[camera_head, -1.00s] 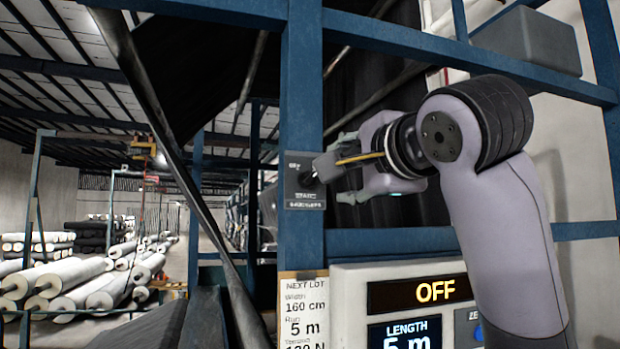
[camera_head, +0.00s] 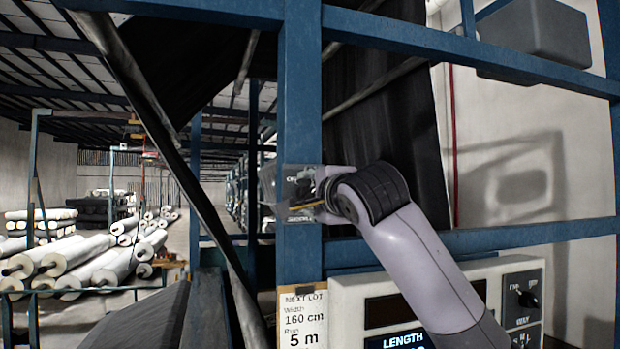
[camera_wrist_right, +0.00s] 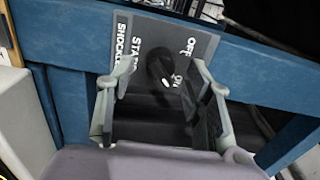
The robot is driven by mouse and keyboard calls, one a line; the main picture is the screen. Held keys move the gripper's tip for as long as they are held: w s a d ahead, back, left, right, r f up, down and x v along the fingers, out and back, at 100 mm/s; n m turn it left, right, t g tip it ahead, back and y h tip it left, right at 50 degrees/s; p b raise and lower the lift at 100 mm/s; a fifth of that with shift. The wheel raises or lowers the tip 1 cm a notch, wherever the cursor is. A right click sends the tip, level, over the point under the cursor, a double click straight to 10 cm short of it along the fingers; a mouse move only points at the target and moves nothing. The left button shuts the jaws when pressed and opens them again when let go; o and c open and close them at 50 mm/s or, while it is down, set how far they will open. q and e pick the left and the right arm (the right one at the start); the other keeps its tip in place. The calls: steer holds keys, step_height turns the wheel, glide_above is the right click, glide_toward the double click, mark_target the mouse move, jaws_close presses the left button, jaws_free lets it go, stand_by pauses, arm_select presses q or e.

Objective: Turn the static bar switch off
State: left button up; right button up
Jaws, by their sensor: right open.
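The static bar switch is a dark plate (camera_wrist_right: 190,40) on a blue post, lettered OFF, ON, STATIC and SHOCK in the right wrist view. Its black knob (camera_wrist_right: 160,62) has a white mark close to the ON lettering. My right gripper (camera_wrist_right: 163,78) is open, with one finger on each side of the knob; I cannot tell whether they touch it. In the head view, my right gripper (camera_head: 297,192) is at the plate (camera_head: 300,216) and hides most of it. My left gripper is in neither view.
The blue post (camera_head: 299,90) joins blue cross beams (camera_head: 470,55). A white control panel (camera_head: 345,300) with dark displays stands below, partly behind my right arm. A slanted dark bar (camera_head: 140,90) crosses the left. White rolls (camera_head: 75,265) lie far back left.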

steer(key=shift+x, duration=0.8)
steer(key=shift+c, duration=0.2)
jaws_close()
